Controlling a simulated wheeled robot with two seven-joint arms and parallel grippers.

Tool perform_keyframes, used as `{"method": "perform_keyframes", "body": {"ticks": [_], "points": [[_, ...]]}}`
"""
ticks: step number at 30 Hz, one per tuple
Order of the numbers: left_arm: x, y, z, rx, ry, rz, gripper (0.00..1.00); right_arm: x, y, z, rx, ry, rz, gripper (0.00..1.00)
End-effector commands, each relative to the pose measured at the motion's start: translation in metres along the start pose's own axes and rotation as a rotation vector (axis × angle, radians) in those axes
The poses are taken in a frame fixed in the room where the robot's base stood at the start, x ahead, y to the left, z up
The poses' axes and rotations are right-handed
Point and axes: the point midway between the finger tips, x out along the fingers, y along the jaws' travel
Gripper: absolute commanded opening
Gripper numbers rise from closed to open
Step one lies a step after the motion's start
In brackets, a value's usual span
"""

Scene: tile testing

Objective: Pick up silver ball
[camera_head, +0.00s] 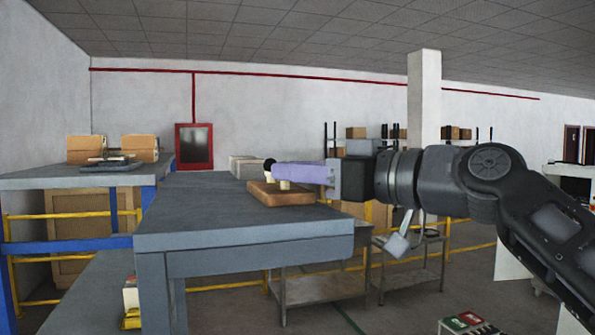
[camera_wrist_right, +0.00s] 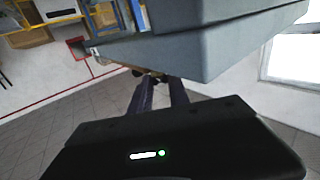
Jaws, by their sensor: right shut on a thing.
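My right gripper (camera_head: 300,172) reaches in from the right in the head view, level above the grey table. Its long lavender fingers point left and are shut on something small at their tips. A small round ball (camera_head: 269,164) shows at the fingertips; it looks dark here, and I take it to be the silver ball. The fingers partly hide it. A brown wooden board (camera_head: 262,196) lies just below, with a short pale post (camera_head: 284,185) under the fingers. In the right wrist view the dark fingers (camera_wrist_right: 162,78) run toward the table edge; what is between them is unclear. My left gripper is not in view.
The grey table (camera_head: 220,225) carries the board near its right edge and pale boxes (camera_head: 247,167) behind. A second bench (camera_head: 60,178) at left holds cardboard boxes (camera_head: 85,148). A metal trolley (camera_head: 325,288) stands below the right side. The table's near-left top is clear.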

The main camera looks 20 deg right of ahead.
Motion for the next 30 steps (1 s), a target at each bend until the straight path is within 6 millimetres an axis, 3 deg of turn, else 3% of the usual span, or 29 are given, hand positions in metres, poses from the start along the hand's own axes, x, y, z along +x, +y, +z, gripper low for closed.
{"method": "perform_keyframes", "body": {"ticks": [20, 30], "points": [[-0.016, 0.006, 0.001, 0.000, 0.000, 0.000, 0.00, 0.000, 0.000, -0.033, 0.000, 0.001, 0.000, 0.00], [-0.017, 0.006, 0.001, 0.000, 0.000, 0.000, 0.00, 0.000, 0.000, -0.035, 0.000, 0.000, 0.000, 0.00]]}}
